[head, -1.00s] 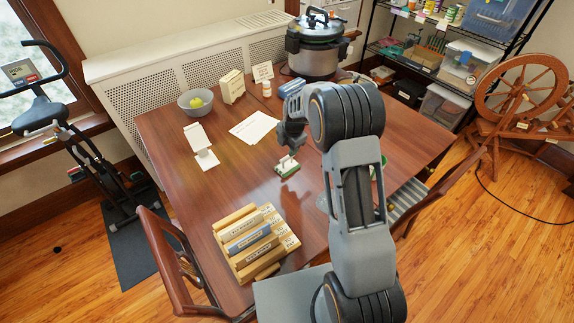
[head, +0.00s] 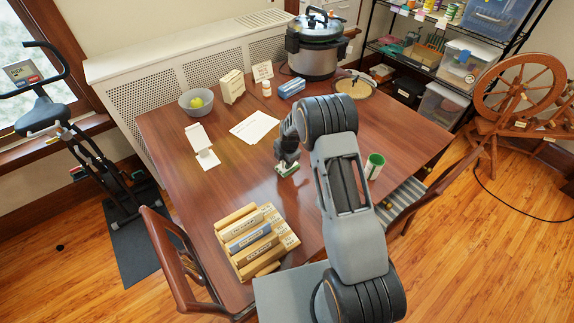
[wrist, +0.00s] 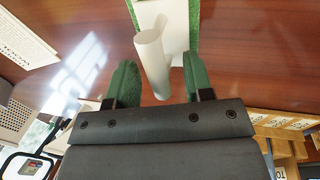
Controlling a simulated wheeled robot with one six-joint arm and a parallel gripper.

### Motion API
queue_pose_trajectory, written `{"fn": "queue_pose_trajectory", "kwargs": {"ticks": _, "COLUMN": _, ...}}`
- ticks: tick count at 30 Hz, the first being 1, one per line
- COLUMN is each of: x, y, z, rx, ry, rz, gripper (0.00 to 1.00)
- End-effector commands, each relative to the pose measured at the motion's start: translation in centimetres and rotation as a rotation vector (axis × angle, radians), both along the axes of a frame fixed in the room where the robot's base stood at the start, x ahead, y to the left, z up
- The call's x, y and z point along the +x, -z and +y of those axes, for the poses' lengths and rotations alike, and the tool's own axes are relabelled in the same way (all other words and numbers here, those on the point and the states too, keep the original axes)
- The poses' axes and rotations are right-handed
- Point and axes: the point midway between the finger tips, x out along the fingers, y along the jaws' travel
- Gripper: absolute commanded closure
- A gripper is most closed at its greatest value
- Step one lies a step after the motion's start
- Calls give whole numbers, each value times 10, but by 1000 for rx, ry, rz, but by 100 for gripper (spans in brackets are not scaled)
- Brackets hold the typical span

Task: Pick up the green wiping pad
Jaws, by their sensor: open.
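The green wiping pad (head: 286,169) lies on the brown table, with a white top plate and handle. In the head view my gripper (head: 287,153) is just above it and hides part of it. In the wrist view the pad (wrist: 193,32) shows as green edges beside a white plate at the top. Its white rounded handle (wrist: 151,62) points down the picture between the two green-lined fingers of my gripper (wrist: 159,68). The fingers are open, with gaps to the handle on both sides. I cannot tell how far the handle reaches in between them.
A wooden rack of labelled blocks (head: 240,256) stands at the table's front left. A green-and-white cup (head: 375,166) stands right of my arm. White papers (head: 254,127), a white stand (head: 203,145), a bowl (head: 191,106) and a pot (head: 312,62) are farther back. Table around the pad is clear.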

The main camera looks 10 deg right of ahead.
Motion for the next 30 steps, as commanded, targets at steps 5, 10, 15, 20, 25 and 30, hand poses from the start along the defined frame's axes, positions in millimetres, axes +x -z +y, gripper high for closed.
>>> {"fn": "queue_pose_trajectory", "kwargs": {"ticks": 5, "x": 0, "y": 0, "z": 0, "rx": 0, "ry": 0, "rz": 0, "gripper": 58}}
{"fn": "queue_pose_trajectory", "kwargs": {"ticks": 10, "x": 0, "y": 0, "z": 0, "rx": 0, "ry": 0, "rz": 0, "gripper": 75}}
{"fn": "queue_pose_trajectory", "kwargs": {"ticks": 15, "x": 0, "y": 0, "z": 0, "rx": 0, "ry": 0, "rz": 0, "gripper": 91}}
{"fn": "queue_pose_trajectory", "kwargs": {"ticks": 20, "x": 0, "y": 0, "z": 0, "rx": 0, "ry": 0, "rz": 0, "gripper": 100}}
{"fn": "queue_pose_trajectory", "kwargs": {"ticks": 25, "x": 0, "y": 0, "z": 0, "rx": 0, "ry": 0, "rz": 0, "gripper": 100}}
{"fn": "queue_pose_trajectory", "kwargs": {"ticks": 30, "x": 0, "y": -3, "z": 0, "rx": 0, "ry": 0, "rz": -1, "gripper": 100}}
